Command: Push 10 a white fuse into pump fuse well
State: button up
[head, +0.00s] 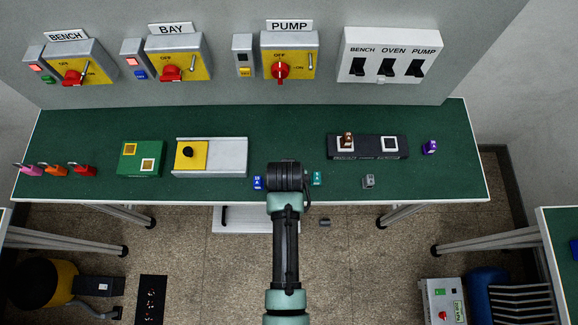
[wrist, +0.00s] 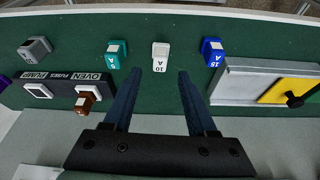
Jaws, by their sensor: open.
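The white fuse (wrist: 160,55), marked 10 A, stands on the green bench top in the wrist view. My gripper (wrist: 159,76) is open and empty; its fingers point towards the white fuse, which shows between and just beyond the tips. In the head view my arm's end covers the white fuse. The black fuse block (head: 367,154) lies to the right in the head view and at the left in the wrist view (wrist: 62,86). Its pump fuse well (head: 390,144) is a white-framed square and looks empty. A brown fuse (head: 347,140) sits in the oven well.
A teal fuse (wrist: 116,53) and a blue fuse (wrist: 212,50) flank the white one. A grey fuse (head: 368,181) and a purple fuse (head: 430,146) stand farther right in the head view. A grey-and-yellow box (head: 220,158) and a green block (head: 130,158) are left.

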jog(key=shift+b+x, duration=2.2)
jog(key=shift+x, duration=0.65)
jog(key=shift+c, duration=0.3)
grip_shut()
notch_tip(320, 180, up, 8)
jog(key=p, duration=0.8)
jog(key=shift+r, duration=0.2)
jog(key=shift+f, duration=0.15)
